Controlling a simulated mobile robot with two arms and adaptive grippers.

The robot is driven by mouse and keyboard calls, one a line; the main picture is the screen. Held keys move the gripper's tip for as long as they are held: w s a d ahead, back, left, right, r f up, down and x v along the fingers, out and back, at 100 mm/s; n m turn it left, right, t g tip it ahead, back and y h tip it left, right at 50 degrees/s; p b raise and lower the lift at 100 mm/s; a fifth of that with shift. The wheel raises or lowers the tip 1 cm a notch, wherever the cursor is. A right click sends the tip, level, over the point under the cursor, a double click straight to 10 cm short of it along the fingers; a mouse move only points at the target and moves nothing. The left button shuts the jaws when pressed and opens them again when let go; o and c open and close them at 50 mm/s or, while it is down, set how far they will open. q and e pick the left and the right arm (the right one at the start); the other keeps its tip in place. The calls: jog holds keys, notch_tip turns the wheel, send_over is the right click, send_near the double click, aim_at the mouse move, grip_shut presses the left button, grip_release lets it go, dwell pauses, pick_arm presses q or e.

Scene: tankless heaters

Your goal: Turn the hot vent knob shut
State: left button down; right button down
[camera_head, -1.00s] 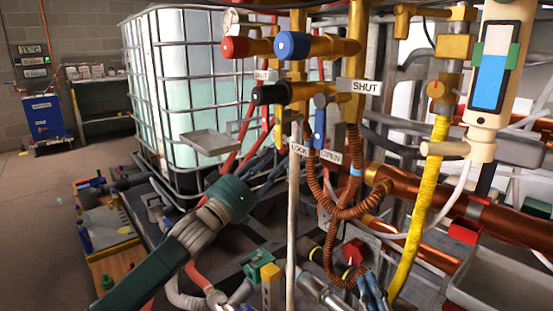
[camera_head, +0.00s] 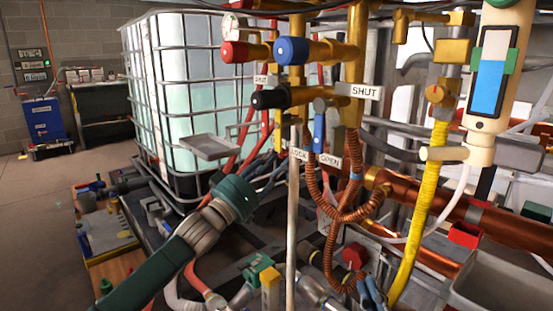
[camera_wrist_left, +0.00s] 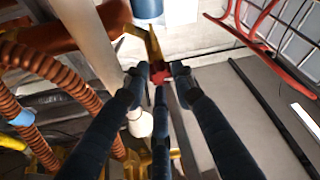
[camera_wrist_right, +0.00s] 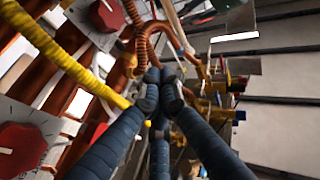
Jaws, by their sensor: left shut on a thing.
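My left gripper (camera_head: 278,162) reaches in from the left, its dark blue fingers ending behind the pale pole and hoses. In the left wrist view its fingers (camera_wrist_left: 160,76) close around a small red part (camera_wrist_left: 160,78) beside a gold fitting (camera_wrist_left: 149,44); the fingers partly hide this part. My right gripper (camera_head: 370,287) is low at the right; in its wrist view the fingertips (camera_wrist_right: 160,88) are together with nothing clear between them. Red (camera_head: 233,52), blue (camera_head: 292,51) and black (camera_head: 270,98) knobs sit on gold pipes. I cannot tell which is the hot vent knob.
A SHUT tag (camera_head: 364,91) and an OPEN tag (camera_head: 331,161) hang by the valves. A pale pole (camera_head: 293,220), copper hoses (camera_head: 335,225) and a yellow hose (camera_head: 418,225) crowd the middle. A caged tank (camera_head: 185,85) stands behind. Open floor (camera_head: 40,215) lies left.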

notch_tip(320, 180, down, 17)
jog(key=s+d+g+h+p, duration=0.2)
jog(key=d+g+h+p, duration=0.1)
jog(key=g, duration=0.6)
pick_arm(q)
jog(key=shift+w+a+r+m+g+h+b, duration=0.15)
jog(key=shift+m+g+h, duration=1)
jog(key=shift+m, duration=2.25)
jog(key=shift+w+a+m+g+h+b, duration=0.15)
jog(key=shift+m+g+h, duration=0.55)
jog(key=shift+m+g, duration=1.8)
jog(key=shift+w+a+r+m+g+h+b, duration=0.15)
jog(key=shift+m+g+h, duration=0.55)
jog(key=shift+m, duration=3.6)
pick_arm(e)
jog(key=shift+w+a+r+t+y, duration=0.15)
jog(key=shift+w+a+r+t, duration=0.2)
jog(key=shift+r, duration=0.3)
jog(key=shift+w+a+r+t+y, duration=0.1)
jog(key=shift+w+r+t+y, duration=0.15)
jog(key=shift+r+t, duration=0.35)
jog(key=shift+w+a+r+t+y, duration=0.1)
jog(key=shift+w+a+r+t, duration=0.25)
jog(key=shift+r, duration=0.4)
pick_arm(q)
jog(key=shift+t+h, duration=0.25)
pick_arm(e)
jog(key=shift+d, duration=0.1)
